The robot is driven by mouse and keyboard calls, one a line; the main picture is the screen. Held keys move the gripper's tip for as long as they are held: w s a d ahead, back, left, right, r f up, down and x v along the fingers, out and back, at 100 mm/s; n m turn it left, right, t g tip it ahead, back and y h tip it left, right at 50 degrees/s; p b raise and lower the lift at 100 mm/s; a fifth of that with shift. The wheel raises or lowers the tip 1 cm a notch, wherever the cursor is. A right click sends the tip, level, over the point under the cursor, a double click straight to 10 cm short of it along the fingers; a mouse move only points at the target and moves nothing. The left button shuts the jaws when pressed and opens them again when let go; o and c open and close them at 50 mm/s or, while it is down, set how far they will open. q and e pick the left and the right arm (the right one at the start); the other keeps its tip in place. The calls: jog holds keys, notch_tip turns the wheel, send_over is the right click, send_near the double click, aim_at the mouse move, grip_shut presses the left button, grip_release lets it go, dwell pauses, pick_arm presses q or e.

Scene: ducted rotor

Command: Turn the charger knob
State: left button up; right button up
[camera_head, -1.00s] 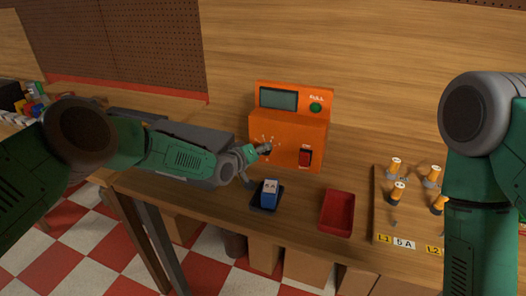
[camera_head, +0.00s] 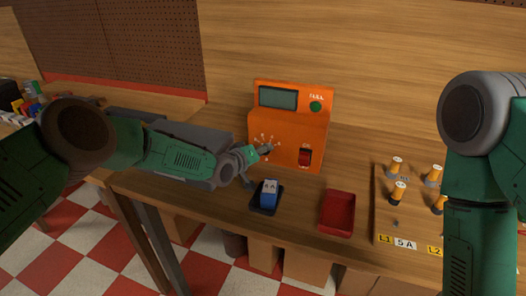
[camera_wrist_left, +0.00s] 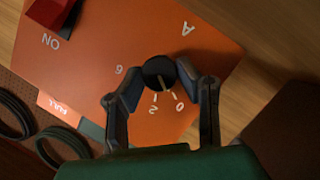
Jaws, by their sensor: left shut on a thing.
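The orange charger (camera_head: 290,122) stands on the bench against the wooden back wall. Its black knob (camera_wrist_left: 159,72) sits on the orange front panel, with printed marks 0, 2, 6 and A around it. The light line on the knob points roughly between 0 and 2. My left gripper (camera_wrist_left: 160,80) is shut on the knob, with one finger on each side. In the head view my left gripper (camera_head: 263,152) reaches the lower left of the charger front and largely hides the knob. My right gripper is out of view; only my right arm shows.
The charger has a dark screen (camera_head: 278,97), a green lamp (camera_head: 316,106) and a red switch (camera_head: 304,158) marked ON in the wrist view. A blue battery (camera_head: 269,194) in a dark tray and a red tray (camera_head: 338,212) are in front. A terminal board (camera_head: 384,215) stands right.

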pick_arm(q)
jog(key=shift+s+f, duration=0.1)
jog(key=shift+f, duration=0.15)
dwell(0.4)
jog(key=o, duration=1.1)
jog(key=shift+r, duration=0.1)
jog(key=v, duration=1.1)
jog(key=shift+s+a, duration=0.25)
jog(key=shift+a, duration=0.1)
